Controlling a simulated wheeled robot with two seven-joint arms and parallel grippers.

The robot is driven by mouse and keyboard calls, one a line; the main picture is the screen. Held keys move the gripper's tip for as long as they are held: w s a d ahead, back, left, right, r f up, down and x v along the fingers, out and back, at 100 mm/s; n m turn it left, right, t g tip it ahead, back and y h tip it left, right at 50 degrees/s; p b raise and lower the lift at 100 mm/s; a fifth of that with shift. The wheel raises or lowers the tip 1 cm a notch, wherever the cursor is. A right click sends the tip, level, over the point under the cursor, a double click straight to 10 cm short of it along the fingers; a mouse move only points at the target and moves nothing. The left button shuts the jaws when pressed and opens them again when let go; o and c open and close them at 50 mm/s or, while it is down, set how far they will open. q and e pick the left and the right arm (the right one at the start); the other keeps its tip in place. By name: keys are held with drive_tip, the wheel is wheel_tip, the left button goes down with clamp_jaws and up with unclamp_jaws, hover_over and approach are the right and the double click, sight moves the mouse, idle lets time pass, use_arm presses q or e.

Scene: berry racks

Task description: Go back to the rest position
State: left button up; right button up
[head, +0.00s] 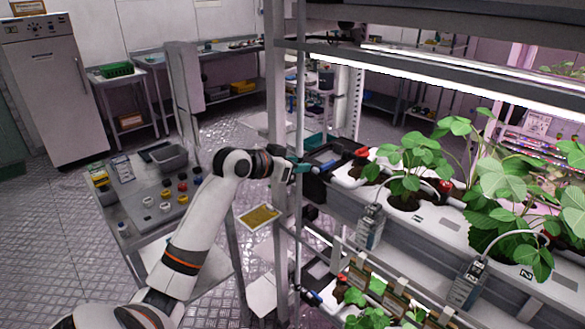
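My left arm reaches in from the bottom left, up and to the right, to the upright posts of the berry rack (277,90). My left gripper (306,167) is at the post beside the rack's upper planter row (440,222). Its fingers are small and partly hidden against dark and teal parts there, so I cannot tell whether it is open or shut or touching anything. A red berry (361,152) shows just right of it at the planter's end. My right gripper is not in view.
Strawberry plants (412,165) fill the rack at right, with a lower row (365,318) beneath. A grey work table (133,205) with a grey bin (168,157) and several small jars stands left of my arm. A white cabinet (50,90) is at the far left. Floor is open at far left.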

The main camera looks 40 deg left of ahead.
use_arm(q)
drive_tip(key=shift+s+r, duration=0.25)
drive_tip(key=shift+s, duration=0.25)
